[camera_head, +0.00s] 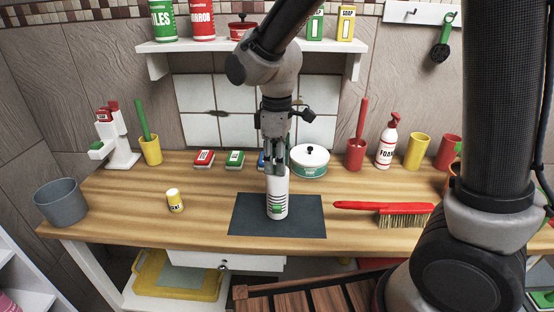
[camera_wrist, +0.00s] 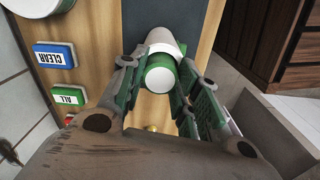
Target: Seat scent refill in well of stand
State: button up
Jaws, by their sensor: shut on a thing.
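My gripper (camera_head: 276,158) is shut on a white cylinder with green bands (camera_head: 277,198), which I take for the scent refill. It is upright over the dark mat, and I cannot tell whether its base touches the mat. In the wrist view its pale, green-rimmed end (camera_wrist: 160,79) is between my fingers (camera_wrist: 152,85), with its white body beyond. A white stand (camera_head: 122,157) with red-topped parts and a green-marked side cup is at the back left of the bench, well away from my gripper. Its well cannot be made out clearly.
Small red, green and blue boxes lie behind the mat (camera_head: 312,225). A yellow cup (camera_head: 151,150) stands beside the stand.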

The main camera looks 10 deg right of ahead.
jog(key=o, duration=1)
jog(key=shift+f, duration=0.1)
notch_tip(320, 180, up, 12)
jog(key=s+d+r+m+t, duration=0.1)
jog(key=s+d+r+m, duration=0.15)
jog(key=d, duration=0.45)
jog(key=s+d+r+m+t, duration=0.1)
jog(key=d+m, duration=0.2)
jog(key=d, duration=0.5)
jog(key=s+d+f+m+t, duration=0.1)
jog(key=s+d+m+t, duration=0.1)
jog(key=s+d+m, duration=0.6)
jog(key=s+d, duration=0.4)
jog(key=shift+s+d+f, duration=0.15)
jog(key=shift+d+f, duration=0.1)
jog(key=shift+f, duration=0.1)
